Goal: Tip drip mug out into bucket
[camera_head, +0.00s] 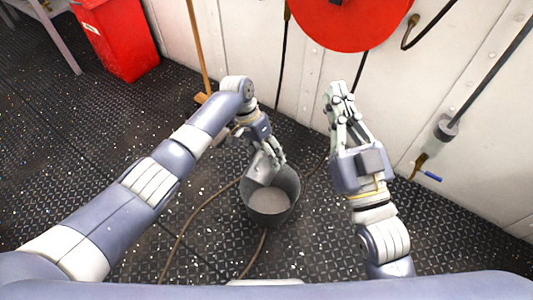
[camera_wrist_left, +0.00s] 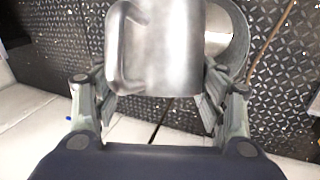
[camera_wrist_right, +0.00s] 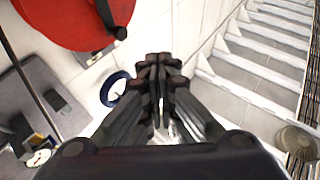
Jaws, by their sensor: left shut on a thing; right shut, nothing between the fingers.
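The drip mug (camera_wrist_left: 160,50) is a grey metal mug with a handle on its left side in the left wrist view. My left gripper (camera_wrist_left: 155,105) is shut on it. In the head view the mug (camera_head: 262,168) is tilted over the bucket (camera_head: 272,212), with its lower end at or inside the rim. The bucket is dark grey with a pale inside and stands on the deck; part of it also shows behind the mug in the left wrist view (camera_wrist_left: 238,40). Whether anything flows from the mug cannot be seen. My right gripper (camera_head: 340,92) is shut and empty, raised right of the bucket.
A hose (camera_head: 181,240) lies on the riveted deck left of the bucket. A red bin (camera_head: 118,40) stands at the upper left. A red reel (camera_head: 350,22) hangs on the white wall. A tap with a blue handle (camera_head: 430,175) is at the right.

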